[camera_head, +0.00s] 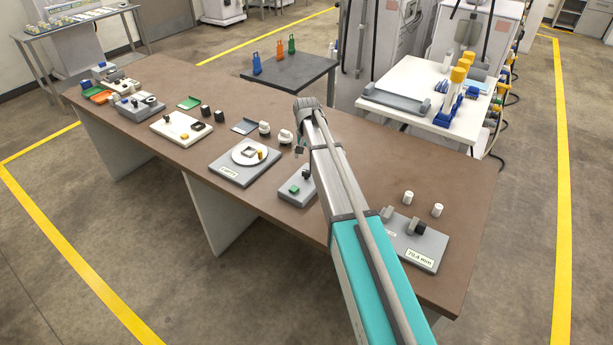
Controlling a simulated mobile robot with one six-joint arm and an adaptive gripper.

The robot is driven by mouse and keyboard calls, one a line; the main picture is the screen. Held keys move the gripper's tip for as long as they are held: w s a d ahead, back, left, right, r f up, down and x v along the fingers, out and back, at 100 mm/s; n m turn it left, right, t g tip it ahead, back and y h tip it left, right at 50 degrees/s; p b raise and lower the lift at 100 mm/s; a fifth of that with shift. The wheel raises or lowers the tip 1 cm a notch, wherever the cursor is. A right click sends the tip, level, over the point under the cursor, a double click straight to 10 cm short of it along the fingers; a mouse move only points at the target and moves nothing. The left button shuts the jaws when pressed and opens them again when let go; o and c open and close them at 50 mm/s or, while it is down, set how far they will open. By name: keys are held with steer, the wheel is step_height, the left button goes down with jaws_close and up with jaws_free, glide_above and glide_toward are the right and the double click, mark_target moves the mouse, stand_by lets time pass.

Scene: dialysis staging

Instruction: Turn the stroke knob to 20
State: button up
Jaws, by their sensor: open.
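No readable label marks the stroke knob, so I cannot tell which part it is. A white round dial (236,153) with a small orange piece sits on a grey plate (228,172) at mid-table. A grey unit (432,246) at the right has a dark round part (421,228) and a label that seems to read 70.4 mm. My arm reaches up from the bottom right.
A small grey unit with a green piece (295,189) stands beside my arm, partly hidden by it. White cylinders (408,197) stand behind the right unit. More devices crowd the brown table's (345,110) left end. Its far right part is clear. A grey side table (310,70) stands behind.

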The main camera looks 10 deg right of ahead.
mark_target(306, 171)
steer(key=shift+f+b, duration=3.4)
steer(key=shift+f, duration=0.3)
steer(key=c, duration=1.1)
steer(key=shift+c, duration=0.2)
steer(key=shift+n, duration=0.3)
steer(key=n, duration=1.2)
steer(key=shift+n, duration=0.3)
